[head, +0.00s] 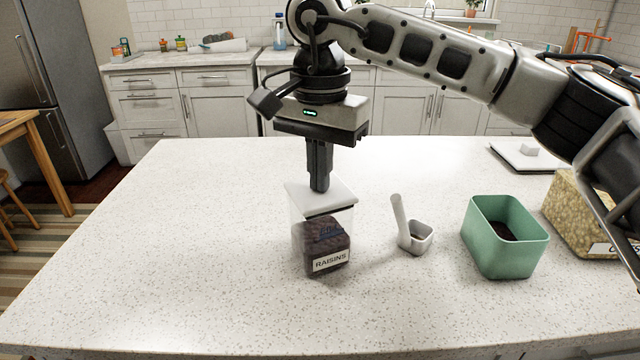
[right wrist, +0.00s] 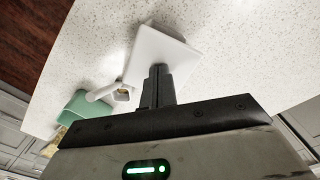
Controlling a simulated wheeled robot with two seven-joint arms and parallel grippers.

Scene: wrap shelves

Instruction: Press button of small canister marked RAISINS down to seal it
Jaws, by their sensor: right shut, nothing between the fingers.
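The small canister marked RAISINS (head: 322,250) stands upright on the counter, clear-walled with dark raisins inside and a white lid (head: 340,194) on top. The lid also shows in the right wrist view (right wrist: 158,52). My right gripper (head: 319,188) points straight down with its fingers shut and empty, and its tips are at the middle of the lid. The fingers hide the button, so I cannot tell whether it is up or down. In the right wrist view the shut fingers (right wrist: 157,80) overlap the lid. My left gripper is not in view.
A white flat piece (head: 520,157) lies at the back right. The counter's left side (head: 180,240) is clear.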

